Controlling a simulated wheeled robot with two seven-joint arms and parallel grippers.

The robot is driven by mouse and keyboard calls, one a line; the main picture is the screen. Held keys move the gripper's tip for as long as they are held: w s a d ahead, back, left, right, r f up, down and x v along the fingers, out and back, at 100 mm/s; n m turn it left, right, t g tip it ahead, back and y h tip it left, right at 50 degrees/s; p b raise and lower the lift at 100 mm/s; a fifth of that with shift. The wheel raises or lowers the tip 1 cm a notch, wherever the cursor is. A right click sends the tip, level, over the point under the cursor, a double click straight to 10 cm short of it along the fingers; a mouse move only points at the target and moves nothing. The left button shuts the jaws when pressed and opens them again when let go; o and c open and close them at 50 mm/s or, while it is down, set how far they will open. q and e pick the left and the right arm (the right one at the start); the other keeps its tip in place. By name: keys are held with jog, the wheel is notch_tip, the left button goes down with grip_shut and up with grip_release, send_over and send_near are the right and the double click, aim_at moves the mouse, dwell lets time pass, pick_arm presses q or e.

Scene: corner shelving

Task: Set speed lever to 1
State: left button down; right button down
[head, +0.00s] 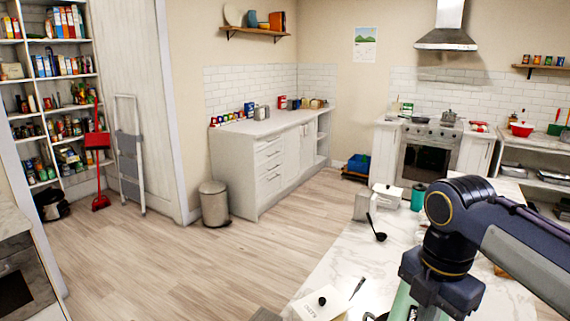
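I cannot make out a speed lever in the head view. A pale green object (401,303) shows in part at the bottom edge, beside and behind my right arm; I cannot tell what it is. My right arm comes in from the right and bends down over the marble counter. The dark body of my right gripper (440,290) is at the bottom edge, and its fingertips are cut off or hidden. My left gripper is not in view.
A bin (214,204) stands by the white cabinet (245,170).

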jog(key=shift+w+d+p, duration=0.35)
jog(key=shift+w+d, duration=0.05)
jog(key=shift+w, duration=0.2)
jog(key=shift+w+d+p, duration=0.35)
jog(key=shift+w, duration=0.25)
dwell(0.8)
jog(key=shift+s+a, duration=0.1)
jog(key=shift+s, duration=0.05)
jog(key=shift+s+a, duration=0.1)
jog(key=shift+s, duration=0.1)
dwell(0.3)
notch_tip(320, 180, up, 5)
jog(key=p, duration=0.5)
